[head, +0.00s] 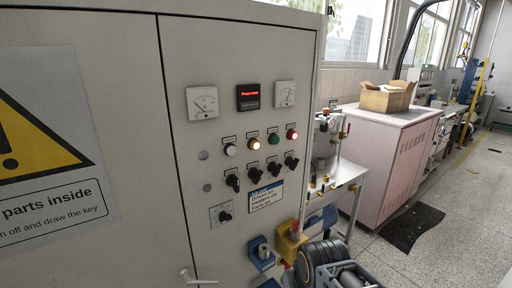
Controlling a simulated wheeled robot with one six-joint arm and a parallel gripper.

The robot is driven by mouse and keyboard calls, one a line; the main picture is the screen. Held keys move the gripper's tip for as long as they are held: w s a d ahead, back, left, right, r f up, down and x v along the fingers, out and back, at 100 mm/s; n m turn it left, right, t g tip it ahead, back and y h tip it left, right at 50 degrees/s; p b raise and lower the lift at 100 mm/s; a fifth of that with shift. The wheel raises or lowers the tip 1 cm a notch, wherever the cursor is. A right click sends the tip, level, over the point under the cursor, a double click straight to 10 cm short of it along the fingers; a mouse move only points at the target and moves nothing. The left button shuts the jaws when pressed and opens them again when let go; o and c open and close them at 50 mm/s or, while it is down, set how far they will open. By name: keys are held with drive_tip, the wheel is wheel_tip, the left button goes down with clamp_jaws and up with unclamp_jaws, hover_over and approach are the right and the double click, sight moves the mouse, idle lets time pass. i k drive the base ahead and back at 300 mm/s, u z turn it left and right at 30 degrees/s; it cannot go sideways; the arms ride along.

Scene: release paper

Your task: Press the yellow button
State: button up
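The yellow button (254,144) is a small round lit button on the grey cabinet's front. It sits in a row between a white button (230,149) on its left and a green one (273,138) on its right. A red button (292,134) ends the row. Nothing covers the yellow button. Yellow, blue, dark ringed and grey parts at the bottom seem to belong to my arm and gripper. They are below and to the right of the button, apart from it. I cannot make out the fingertips clearly.
Black knobs (254,175) sit just below the buttons, and two dials and a red-lit display (248,97) above. A door handle (197,278) sticks out low on the cabinet (170,240). A pink cabinet (400,155) bears an open cardboard box (386,98). Floor is open at right.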

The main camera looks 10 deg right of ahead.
sight(255, 145)
drive_tip(key=z, duration=0.95)
drive_tip(key=k, duration=0.75)
drive_tip(key=u, duration=1.4)
drive_tip(key=i, duration=0.5)
